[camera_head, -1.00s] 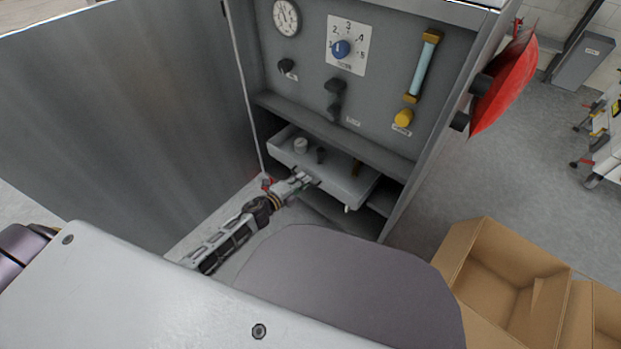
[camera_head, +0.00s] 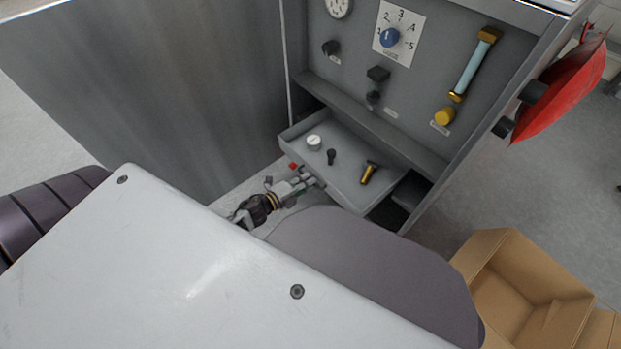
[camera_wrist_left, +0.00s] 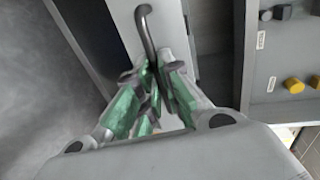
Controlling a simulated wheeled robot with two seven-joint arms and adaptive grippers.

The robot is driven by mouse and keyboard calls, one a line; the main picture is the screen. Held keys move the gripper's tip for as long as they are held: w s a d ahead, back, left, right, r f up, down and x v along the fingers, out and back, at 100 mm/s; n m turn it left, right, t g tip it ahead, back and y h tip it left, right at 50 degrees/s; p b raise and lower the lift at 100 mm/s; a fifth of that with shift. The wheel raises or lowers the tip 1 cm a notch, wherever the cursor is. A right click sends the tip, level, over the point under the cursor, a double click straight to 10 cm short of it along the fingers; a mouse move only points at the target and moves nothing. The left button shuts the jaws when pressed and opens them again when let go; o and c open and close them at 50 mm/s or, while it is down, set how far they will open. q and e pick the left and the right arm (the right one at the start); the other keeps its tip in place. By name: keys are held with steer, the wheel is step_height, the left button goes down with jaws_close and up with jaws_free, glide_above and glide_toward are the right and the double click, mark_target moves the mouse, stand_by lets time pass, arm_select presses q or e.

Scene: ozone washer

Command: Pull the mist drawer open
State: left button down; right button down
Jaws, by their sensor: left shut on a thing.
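The mist drawer (camera_head: 345,172) is a grey tray pulled part way out of the lower cabinet. A white round part, a small black part and a gold-and-black fitting lie in it. My left gripper (camera_head: 308,183) is at the drawer's front. In the left wrist view, its green-padded fingers (camera_wrist_left: 157,92) are shut on a dark bent handle (camera_wrist_left: 147,28) on the drawer front (camera_wrist_left: 115,20). The right gripper is not in view.
The panel above holds a blue dial (camera_head: 390,38), dark knobs and a yellow knob (camera_head: 445,116). An open cabinet door (camera_head: 160,80) stands at left. A red disc (camera_head: 562,90) juts out at right, above a cardboard box (camera_head: 515,290).

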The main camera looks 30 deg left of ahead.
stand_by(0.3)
arm_select(q)
steer(key=c, duration=1.6)
jaws_free()
steer(key=shift+o, duration=0.2)
steer(key=shift+s+a, duration=0.1)
steer(key=shift+s, duration=0.05)
steer(key=v, duration=1.1)
steer(key=shift+s, duration=0.35)
steer(key=shift+s+a, duration=0.1)
